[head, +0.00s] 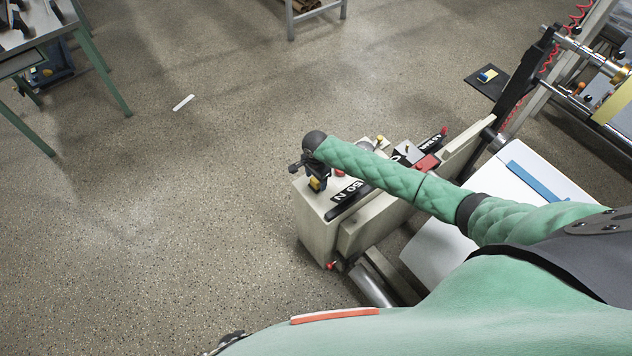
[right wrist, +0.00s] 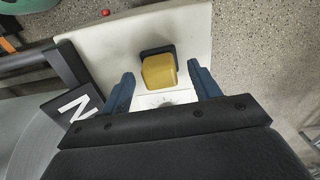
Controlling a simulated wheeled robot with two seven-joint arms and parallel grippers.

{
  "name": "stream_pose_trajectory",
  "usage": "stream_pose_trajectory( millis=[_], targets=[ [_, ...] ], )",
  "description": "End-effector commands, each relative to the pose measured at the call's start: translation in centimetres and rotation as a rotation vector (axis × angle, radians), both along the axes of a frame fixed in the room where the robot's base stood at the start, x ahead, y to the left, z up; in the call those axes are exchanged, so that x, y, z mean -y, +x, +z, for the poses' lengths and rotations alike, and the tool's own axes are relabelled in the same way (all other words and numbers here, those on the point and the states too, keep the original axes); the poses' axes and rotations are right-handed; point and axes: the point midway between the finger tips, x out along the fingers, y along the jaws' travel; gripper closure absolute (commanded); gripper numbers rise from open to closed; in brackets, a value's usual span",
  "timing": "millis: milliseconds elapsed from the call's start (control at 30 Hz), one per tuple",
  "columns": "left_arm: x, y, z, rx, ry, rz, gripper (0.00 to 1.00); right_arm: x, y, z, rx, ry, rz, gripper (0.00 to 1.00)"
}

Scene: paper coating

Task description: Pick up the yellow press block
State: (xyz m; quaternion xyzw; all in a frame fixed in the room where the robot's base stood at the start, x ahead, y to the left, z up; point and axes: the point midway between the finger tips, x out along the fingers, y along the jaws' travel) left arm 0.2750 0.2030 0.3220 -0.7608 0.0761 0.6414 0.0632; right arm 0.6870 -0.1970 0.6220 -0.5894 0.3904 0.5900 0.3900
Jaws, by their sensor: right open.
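The yellow press block (right wrist: 159,72) sits in a dark square seat on the cream machine top in the right wrist view. In the head view its yellow side (head: 315,184) shows just below my right gripper (head: 308,172), partly covered by it. My right gripper (right wrist: 161,78) is open, with one blue finger on each side of the block in the picture. Gaps show between the block and both fingers, and nothing is held. How far the fingertips reach down beside the block is hard to tell.
The cream machine (head: 318,228) carries a black "50 N" bar (head: 348,198) and red parts close to my right arm. A white panel with a blue strip (head: 537,181) lies at the right. Open speckled floor (head: 170,210) fills the left.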

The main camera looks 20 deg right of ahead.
Motion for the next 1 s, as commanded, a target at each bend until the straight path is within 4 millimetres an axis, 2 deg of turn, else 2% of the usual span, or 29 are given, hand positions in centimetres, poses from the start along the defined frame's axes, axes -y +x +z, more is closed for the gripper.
stream_pose_trajectory(
  millis=[133,367,600,633,1000],
  targets=[
    [-0.19,-0.21,-0.49,0.003,0.002,-0.001,0.64,-0.01,0.02,-0.8,0.0,0.0,0.0,0.38],
    [-0.19,-0.24,-0.56,0.004,0.001,-0.001,0.64,0.01,-0.01,-0.96,0.001,0.0,0.0,0.38],
    [-0.21,-0.25,-0.55,0.003,0.001,0.0,0.64,0.02,0.0,-0.94,0.001,-0.001,0.0,0.85],
    [-0.22,-0.25,-0.55,0.003,0.001,0.0,0.64,0.03,-0.01,-0.94,0.001,-0.001,0.0,0.89],
    [-0.21,-0.24,-0.76,-0.002,0.001,0.001,0.64,0.01,0.05,-0.37,0.003,0.001,0.0,0.89]
  ],
)
